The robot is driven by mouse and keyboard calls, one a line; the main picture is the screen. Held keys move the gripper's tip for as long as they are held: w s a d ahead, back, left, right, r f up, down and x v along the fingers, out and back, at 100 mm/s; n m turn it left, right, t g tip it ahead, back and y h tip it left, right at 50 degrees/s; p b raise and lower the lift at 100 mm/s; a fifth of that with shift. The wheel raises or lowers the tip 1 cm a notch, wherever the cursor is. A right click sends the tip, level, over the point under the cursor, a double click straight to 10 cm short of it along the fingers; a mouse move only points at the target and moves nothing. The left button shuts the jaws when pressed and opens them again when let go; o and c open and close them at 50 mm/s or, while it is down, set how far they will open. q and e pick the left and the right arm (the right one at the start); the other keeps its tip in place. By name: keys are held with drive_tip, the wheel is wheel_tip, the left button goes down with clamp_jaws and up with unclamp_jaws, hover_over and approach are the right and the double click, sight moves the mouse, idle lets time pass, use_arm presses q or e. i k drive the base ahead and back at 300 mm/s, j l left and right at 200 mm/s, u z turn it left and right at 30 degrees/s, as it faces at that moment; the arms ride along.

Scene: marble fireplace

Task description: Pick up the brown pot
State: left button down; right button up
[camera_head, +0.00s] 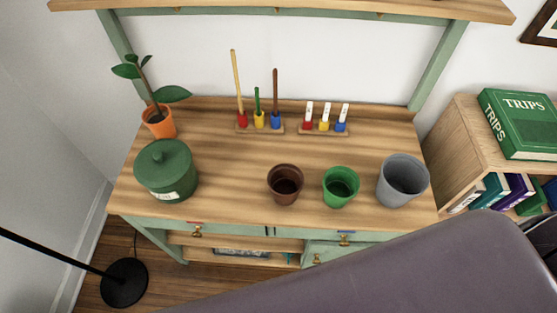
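The brown pot (285,197) stands upright on the wooden top of the green-framed table, near the front edge and around the middle. Its mouth faces up and the inside looks dark. A green pot (340,201) stands just right of it with a small gap. Neither of my grippers is in view. A large grey shape that looks like one of my arm links crosses the lower right of the head view, in front of the table's front right.
A grey pot (402,192) stands right of the green one. A lidded green jar (166,179) and a potted plant (158,125) are at left. Two peg racks (273,130) stand at the back. A shelf with books (470,130) is at right. The tabletop left of the brown pot is clear.

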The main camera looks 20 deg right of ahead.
sight(284, 181)
drive_tip(key=k+j+z, duration=0.1)
drive_tip(key=z, duration=1.55)
drive_tip(key=j+u, duration=0.1)
drive_tip(key=u, duration=0.9)
drive_tip(key=k+l+z, duration=0.1)
drive_tip(key=l, duration=0.25)
drive_tip(key=k+l+z, duration=0.1)
drive_tip(key=k+l, duration=0.2)
drive_tip(key=k+l+z, duration=0.1)
drive_tip(key=l, duration=0.35)
drive_tip(key=k+l+z, duration=0.1)
drive_tip(key=k+l, duration=0.15)
drive_tip(key=l, duration=0.15)
